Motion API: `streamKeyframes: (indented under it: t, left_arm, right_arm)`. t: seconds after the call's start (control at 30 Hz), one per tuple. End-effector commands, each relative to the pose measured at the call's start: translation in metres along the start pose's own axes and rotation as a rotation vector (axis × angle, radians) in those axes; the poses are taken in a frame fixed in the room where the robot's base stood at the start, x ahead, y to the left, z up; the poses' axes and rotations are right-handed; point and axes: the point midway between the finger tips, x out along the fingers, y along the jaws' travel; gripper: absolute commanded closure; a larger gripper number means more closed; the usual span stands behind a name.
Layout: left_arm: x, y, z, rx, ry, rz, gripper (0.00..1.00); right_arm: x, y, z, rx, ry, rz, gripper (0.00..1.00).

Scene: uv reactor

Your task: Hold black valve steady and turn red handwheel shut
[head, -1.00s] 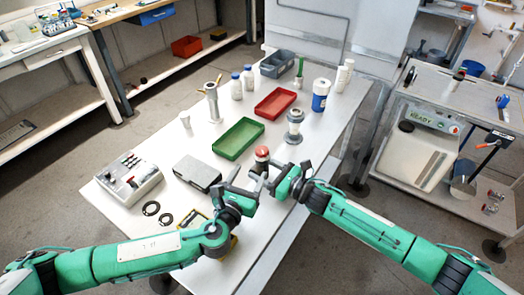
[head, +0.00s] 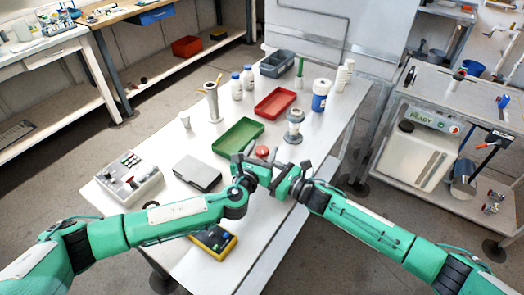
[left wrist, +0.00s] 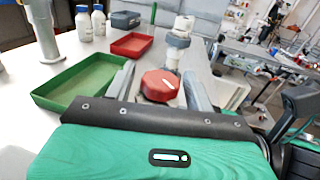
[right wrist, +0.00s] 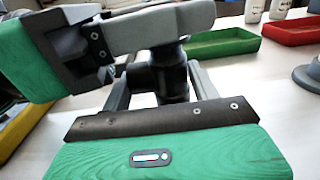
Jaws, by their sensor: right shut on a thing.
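The red handwheel (head: 262,152) sits on top of the black valve, near the middle of the white table's front part. In the left wrist view the handwheel (left wrist: 160,86) lies between the two grey fingers of my left gripper (left wrist: 160,80), which is open with a small gap at each side. My left gripper (head: 256,166) comes in from the left at wheel height. In the right wrist view my right gripper (right wrist: 165,88) is shut on the black valve body (right wrist: 160,78), below my left gripper's finger. The valve body is mostly hidden in the head view.
A green tray (head: 219,147) and a grey box (head: 197,173) stand left of the valve. A metal and glass fitting (head: 294,130) stands behind it. A yellow meter (head: 215,241) lies under my left arm. A control box (head: 129,180) is at far left.

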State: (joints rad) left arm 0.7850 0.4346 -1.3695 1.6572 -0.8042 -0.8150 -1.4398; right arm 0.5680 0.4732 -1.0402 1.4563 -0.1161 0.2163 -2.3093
Motion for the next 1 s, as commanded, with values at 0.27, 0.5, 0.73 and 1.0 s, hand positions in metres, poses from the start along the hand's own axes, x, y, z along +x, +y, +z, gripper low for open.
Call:
streamKeyframes:
  t: [0.27,0.5,0.73,1.0]
  left_arm:
    - [-0.0002,0.0004,-0.0001,0.000,0.000,0.000,0.86]
    - [0.0002,0.0013,0.0000,0.001,-0.001,-0.032,0.86]
    - [0.0004,0.0019,0.0000,0.001,-0.002,-0.138,0.86]
    - [0.0006,0.0007,0.0011,-0.003,-0.005,-0.292,0.86]
  right_arm:
    - [-0.0001,-0.0002,0.0000,0.000,0.000,0.000,0.69]
    - [-0.0002,-0.0003,0.0000,0.000,0.000,0.000,0.69]
    - [-0.0001,-0.0001,0.0000,0.001,0.000,0.000,0.69]
    - [-0.0001,0.0002,-0.0001,0.002,0.000,0.000,0.69]
